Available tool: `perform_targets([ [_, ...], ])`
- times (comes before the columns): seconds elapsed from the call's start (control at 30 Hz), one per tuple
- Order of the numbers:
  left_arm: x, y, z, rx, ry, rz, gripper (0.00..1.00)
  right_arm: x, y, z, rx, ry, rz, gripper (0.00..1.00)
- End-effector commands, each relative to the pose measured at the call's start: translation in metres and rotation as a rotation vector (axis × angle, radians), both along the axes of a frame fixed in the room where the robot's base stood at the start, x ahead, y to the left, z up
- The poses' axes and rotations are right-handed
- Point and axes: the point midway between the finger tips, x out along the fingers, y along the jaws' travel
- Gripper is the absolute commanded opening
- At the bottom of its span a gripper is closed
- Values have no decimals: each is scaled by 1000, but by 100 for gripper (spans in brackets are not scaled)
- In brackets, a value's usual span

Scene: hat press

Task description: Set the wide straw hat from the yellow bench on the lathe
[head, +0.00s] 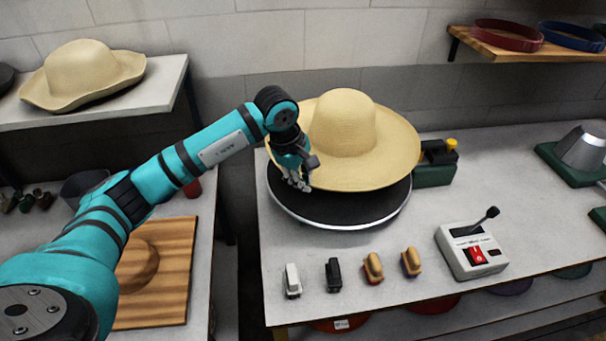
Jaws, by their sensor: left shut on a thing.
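The wide straw hat (352,125), pale yellow with a rounded crown and broad brim, is above the black round turntable (340,210) with a silver rim, which looks like the lathe. The hat is crown up, its brim covering the rear of the disc. My left gripper (300,178) is shut on the brim at the hat's left front side. I cannot tell whether the hat's underside touches the disc. My right gripper is out of view.
A control box (471,248) with a red switch and lever stands at right. Several small brush-like items (373,268) line the front. A dark green device (436,165) stands close behind the disc's right side. Another straw hat (82,73) sits on the left shelf (160,85).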

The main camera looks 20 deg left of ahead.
Motion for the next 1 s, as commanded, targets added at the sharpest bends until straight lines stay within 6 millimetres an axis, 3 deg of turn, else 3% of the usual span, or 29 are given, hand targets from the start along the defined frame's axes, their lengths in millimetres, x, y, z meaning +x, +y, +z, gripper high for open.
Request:
perform_targets([
  [0.13,0,0,-14,0,-1,0,0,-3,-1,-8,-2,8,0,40],
  [0.43,0,0,-40,0,-2,0,0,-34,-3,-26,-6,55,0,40],
  [1.0,1,0,-82,0,-2,0,0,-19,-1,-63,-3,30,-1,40],
])
